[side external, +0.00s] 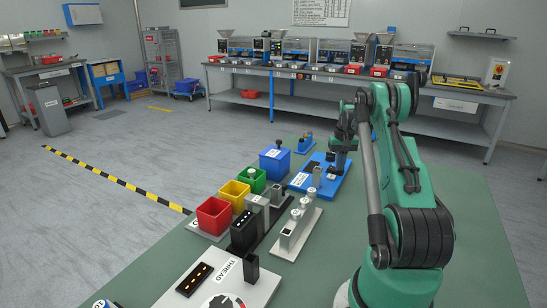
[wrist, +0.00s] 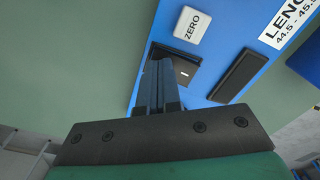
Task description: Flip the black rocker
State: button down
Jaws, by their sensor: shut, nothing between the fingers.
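The black rocker (wrist: 184,70), with a small white mark on it, sits on a blue panel (wrist: 215,60) in the wrist view. My gripper (wrist: 157,68) is shut and empty, its fingertips overlapping the rocker's left part in the picture. I cannot tell whether they touch it, and they hide part of it. In the side external view, my gripper (side external: 335,165) is low over the blue panel (side external: 318,185); the rocker is too small to make out there.
A white ZERO button (wrist: 190,25) and a black rectangular piece (wrist: 238,75) flank the rocker. A blue bin (side external: 274,161), green bin (side external: 252,181), yellow bin (side external: 234,194) and red bin (side external: 213,216) stand left of the panel. The green table's right side is clear.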

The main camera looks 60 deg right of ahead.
jog(key=shift+r, duration=3.5)
jog(key=shift+w+a+r, duration=0.15)
jog(key=shift+w, duration=0.1)
jog(key=w+a+r+n+t+h, duration=0.1)
jog(key=w+a+r+n, duration=0.1)
jog(key=w+a, duration=0.35)
jog(key=w+a+r+n+t, duration=0.1)
jog(key=w+a+r+n, duration=0.15)
jog(key=a, duration=0.65)
jog(key=w+a+r+n+t+h, duration=0.1)
jog(key=w+a+r+n, duration=0.2)
jog(key=a, duration=0.4)
jog(key=s+a+f+n+t+y, duration=0.1)
jog(key=a+n+t, duration=0.1)
jog(key=a, duration=0.7)
jog(key=s+a+f+n+t+y, duration=0.1)
jog(key=s+a+f+n+t, duration=0.1)
jog(key=a, duration=0.8)
jog(key=shift+s+a, duration=0.2)
jog(key=shift+s, duration=0.05)
jog(key=shift+f+n, duration=0.1)
jog(key=shift+n, duration=0.15)
